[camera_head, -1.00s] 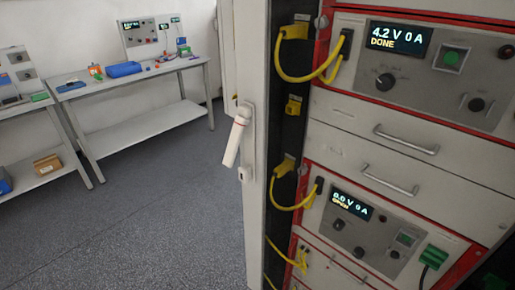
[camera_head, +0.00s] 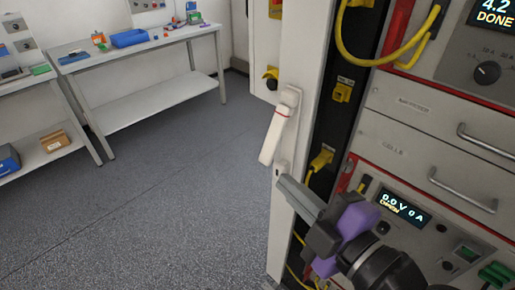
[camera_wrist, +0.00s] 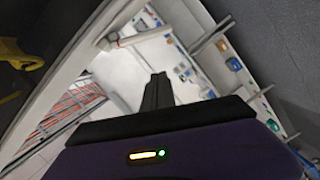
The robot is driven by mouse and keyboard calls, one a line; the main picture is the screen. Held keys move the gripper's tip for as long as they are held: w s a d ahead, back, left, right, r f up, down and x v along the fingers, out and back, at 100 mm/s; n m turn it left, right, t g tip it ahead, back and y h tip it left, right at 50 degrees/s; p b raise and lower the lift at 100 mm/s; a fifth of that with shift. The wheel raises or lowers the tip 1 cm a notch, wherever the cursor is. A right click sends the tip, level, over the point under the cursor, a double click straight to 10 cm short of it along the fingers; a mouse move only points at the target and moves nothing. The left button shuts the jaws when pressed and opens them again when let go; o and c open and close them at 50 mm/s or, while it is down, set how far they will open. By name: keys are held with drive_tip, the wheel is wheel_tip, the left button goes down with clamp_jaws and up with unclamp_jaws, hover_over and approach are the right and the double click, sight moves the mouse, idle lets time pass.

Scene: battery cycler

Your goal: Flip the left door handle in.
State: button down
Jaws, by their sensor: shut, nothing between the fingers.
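The left door handle (camera_head: 276,128) is a white lever with a red band, on the narrow white door edge (camera_head: 304,105) in the head view. It hangs from its upper pivot and its lower end tilts out to the left, away from its mount. My gripper (camera_head: 283,182) is shut and empty, its grey fingertips just below and right of the lever's lower end; I cannot tell whether they touch. In the wrist view my closed fingers (camera_wrist: 157,88) point upward, and a pale bar that looks like the handle (camera_wrist: 128,40) lies beyond and left of them.
The cycler rack stands to the right, with yellow cables (camera_head: 375,60), metal drawer pulls (camera_head: 463,190) and a lower display (camera_head: 392,207). My arm passes in front of its lower unit. A workbench (camera_head: 150,50) stands at the back left. The grey floor (camera_head: 170,200) left of the door is clear.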

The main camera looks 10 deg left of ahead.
sight(271, 156)
drive_tip(key=shift+a+f+n, duration=0.1)
drive_tip(key=shift+f+n, duration=0.05)
drive_tip(key=shift+n, duration=0.15)
drive_tip(key=p+x, duration=0.1)
drive_tip(key=x, duration=0.2)
drive_tip(key=d+p+x, duration=0.1)
drive_tip(key=x, duration=0.3)
drive_tip(key=w+f+p+x, duration=0.1)
drive_tip(key=x, duration=0.2)
drive_tip(key=shift+w+d, duration=0.2)
drive_tip(key=shift+w, duration=0.05)
drive_tip(key=shift+w+d+f, duration=0.4)
drive_tip(key=shift+w+d, duration=0.05)
drive_tip(key=shift+w, duration=0.15)
drive_tip(key=shift+f, duration=0.1)
